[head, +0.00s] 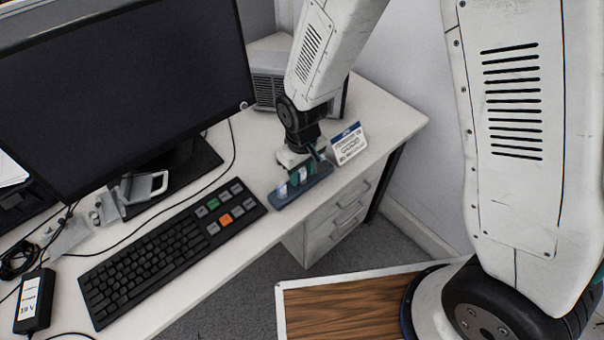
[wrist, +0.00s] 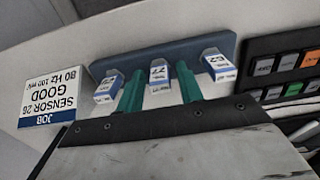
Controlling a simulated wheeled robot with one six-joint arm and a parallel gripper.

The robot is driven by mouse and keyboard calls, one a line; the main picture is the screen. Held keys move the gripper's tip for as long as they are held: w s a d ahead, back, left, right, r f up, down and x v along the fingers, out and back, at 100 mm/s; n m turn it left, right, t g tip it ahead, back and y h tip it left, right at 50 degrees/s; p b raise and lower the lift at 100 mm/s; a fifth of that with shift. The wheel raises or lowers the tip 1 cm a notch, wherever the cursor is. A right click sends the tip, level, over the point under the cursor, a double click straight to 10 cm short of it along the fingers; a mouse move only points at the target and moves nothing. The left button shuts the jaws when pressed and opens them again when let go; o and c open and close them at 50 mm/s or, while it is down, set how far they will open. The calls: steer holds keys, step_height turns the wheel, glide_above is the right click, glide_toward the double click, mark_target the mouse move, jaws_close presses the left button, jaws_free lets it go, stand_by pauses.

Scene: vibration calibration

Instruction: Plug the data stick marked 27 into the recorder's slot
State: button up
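In the wrist view three white-and-blue data sticks stand in a blue-grey holder (wrist: 112,66). The middle stick (wrist: 159,76) has an upside-down label that seems to read 27. The left stick (wrist: 108,88) and the right stick (wrist: 217,64) have labels too small to read surely. My gripper (wrist: 161,84) is open, with its green fingers on either side of the middle stick and gaps visible. In the head view my gripper (head: 303,176) is low over the holder (head: 284,198). No recorder slot is clearly visible.
A vented grey box (head: 268,92) stands behind my arm; I cannot tell if it is the recorder. A card (head: 348,143) reading "SENSOR 26 GOOD" stands beside the holder. The desk's right edge is near.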

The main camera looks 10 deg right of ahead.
mark_target(302, 169)
jaws_close()
steer(key=shift+r, duration=0.85)
stand_by(1.1)
steer(key=shift+r, duration=1.7)
